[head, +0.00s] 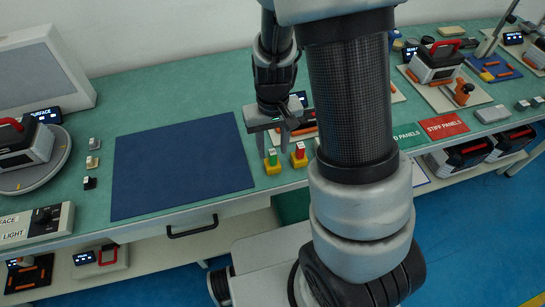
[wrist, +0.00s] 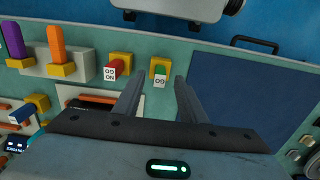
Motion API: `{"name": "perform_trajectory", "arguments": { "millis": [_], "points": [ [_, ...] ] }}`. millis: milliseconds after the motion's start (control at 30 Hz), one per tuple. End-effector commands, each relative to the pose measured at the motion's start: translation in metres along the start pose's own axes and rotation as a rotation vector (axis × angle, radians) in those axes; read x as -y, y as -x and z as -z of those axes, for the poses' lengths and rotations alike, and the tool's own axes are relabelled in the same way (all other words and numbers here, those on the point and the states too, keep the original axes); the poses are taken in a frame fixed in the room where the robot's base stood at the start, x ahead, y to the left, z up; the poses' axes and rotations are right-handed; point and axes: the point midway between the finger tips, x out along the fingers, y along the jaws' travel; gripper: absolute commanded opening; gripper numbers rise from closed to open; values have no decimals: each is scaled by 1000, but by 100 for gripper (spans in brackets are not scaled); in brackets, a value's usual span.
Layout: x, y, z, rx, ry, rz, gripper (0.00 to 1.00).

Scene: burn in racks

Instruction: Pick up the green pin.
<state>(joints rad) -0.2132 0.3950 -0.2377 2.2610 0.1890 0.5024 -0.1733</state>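The green pin (head: 272,156) stands upright in a yellow block (head: 273,168) near the front edge of the green bench. It also shows in the wrist view (wrist: 160,70), with a white "GO" label on its end. My gripper (head: 273,142) is open and empty, just above the pin. In the wrist view the pin's end appears between the two fingertips (wrist: 157,80). I see no contact, and the exact height gap is hard to tell.
A red pin (head: 300,150) in its own yellow block stands close to the right. A dark blue mat (head: 180,165) lies to the left. Purple (wrist: 13,40) and orange (wrist: 56,45) pegs stand beyond the red pin in the wrist view.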

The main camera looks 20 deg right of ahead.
Motion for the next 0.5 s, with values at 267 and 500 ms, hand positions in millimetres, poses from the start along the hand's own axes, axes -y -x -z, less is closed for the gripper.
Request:
{"name": "perform_trajectory", "arguments": {
  "millis": [267, 500],
  "points": [
    [0, -39, 1, 3, -1, 0, 38],
    [0, -41, 1, 0, 0, 0, 38]
  ]
}}
